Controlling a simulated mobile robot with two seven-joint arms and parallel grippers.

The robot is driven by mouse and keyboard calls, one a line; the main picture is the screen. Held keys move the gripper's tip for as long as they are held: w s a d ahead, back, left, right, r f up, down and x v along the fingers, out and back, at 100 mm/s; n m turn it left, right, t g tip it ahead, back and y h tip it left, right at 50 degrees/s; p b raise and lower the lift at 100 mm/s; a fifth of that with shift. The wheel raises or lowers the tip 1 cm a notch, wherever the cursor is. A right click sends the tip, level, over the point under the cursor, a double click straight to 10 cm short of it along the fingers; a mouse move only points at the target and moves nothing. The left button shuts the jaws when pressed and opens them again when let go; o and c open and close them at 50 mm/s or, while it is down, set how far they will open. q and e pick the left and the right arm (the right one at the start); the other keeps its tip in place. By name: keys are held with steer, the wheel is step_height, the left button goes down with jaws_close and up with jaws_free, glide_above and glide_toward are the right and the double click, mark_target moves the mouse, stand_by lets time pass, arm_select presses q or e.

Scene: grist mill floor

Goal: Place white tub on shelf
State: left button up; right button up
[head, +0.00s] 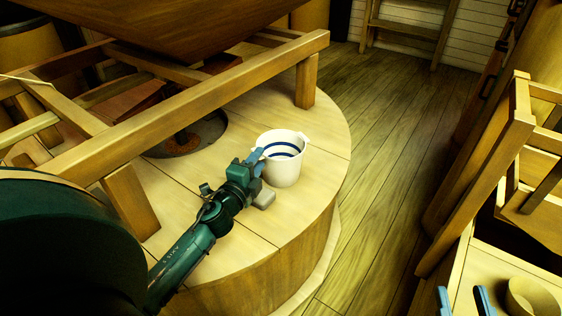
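The white tub (287,169), with dark blue bands showing inside, stands upright on the round wooden platform (315,115). My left gripper (259,160) is at the tub's left rim, with its blue fingers close against the wall. Whether they are closed on the rim cannot be made out. The blue fingertips of my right gripper (464,300) show apart at the bottom right edge, with nothing between them. A wooden rack with boards (408,25) stands at the back wall; I cannot tell whether it is the shelf.
A wooden beam frame (200,100) crosses the platform behind the tub. A wooden bowl (532,298) sits on a pale surface at the bottom right, below a wooden frame (485,175). The plank floor (395,140) between platform and right-hand woodwork is clear.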

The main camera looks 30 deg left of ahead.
arm_select(q)
jaws_close()
stand_by(0.3)
stand_by(0.3)
